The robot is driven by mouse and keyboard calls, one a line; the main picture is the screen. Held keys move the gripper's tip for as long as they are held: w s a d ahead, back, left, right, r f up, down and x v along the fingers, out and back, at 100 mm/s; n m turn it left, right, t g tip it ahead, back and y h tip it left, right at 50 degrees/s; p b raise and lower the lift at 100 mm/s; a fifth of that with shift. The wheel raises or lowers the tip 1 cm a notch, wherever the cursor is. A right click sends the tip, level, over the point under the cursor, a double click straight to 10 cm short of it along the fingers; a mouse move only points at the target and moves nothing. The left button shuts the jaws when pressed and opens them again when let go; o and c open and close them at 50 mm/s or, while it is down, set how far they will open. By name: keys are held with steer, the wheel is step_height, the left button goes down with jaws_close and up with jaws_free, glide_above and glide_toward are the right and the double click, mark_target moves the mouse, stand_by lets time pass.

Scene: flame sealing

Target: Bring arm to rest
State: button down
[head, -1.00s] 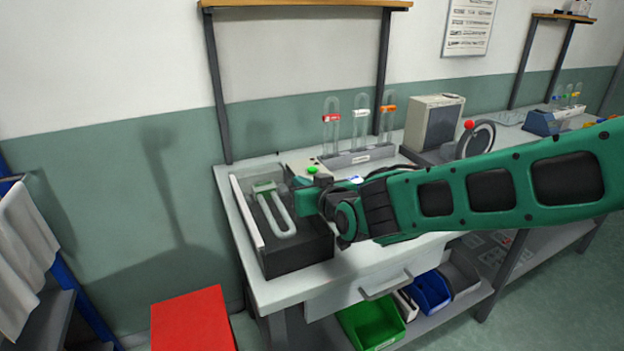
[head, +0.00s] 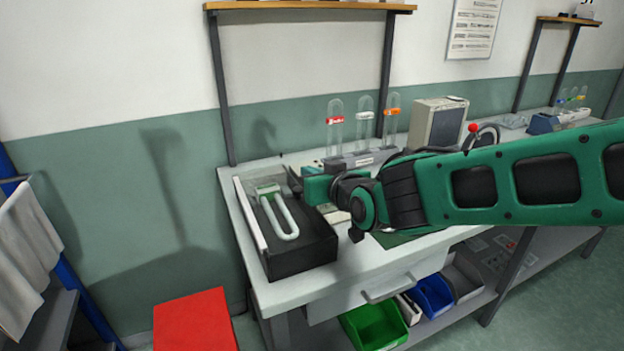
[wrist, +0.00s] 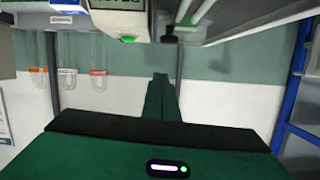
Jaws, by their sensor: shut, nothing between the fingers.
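My arm (head: 480,186) reaches in from the right over the workbench in the head view. My gripper (head: 294,184) is at its left end, above the bench and just right of a black tray (head: 302,254). In the wrist view my gripper (wrist: 161,82) shows its two green fingers together, with nothing between them. A U-shaped glass tube (head: 288,234) with a green label lies in the black tray, apart from the gripper. My arm hides part of the bench behind it.
Three labelled tubes (head: 335,121) stand upright in a grey rack (head: 352,160) behind my arm. A grey box-shaped device (head: 438,124) and a red-knobbed wheel stand to the right. Shelf posts (head: 220,95) rise behind. A red box (head: 196,320) stands at the lower left.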

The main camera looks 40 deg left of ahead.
steer(key=v, duration=0.7)
steer(key=shift+d+r, duration=0.15)
steer(key=shift+d, duration=0.05)
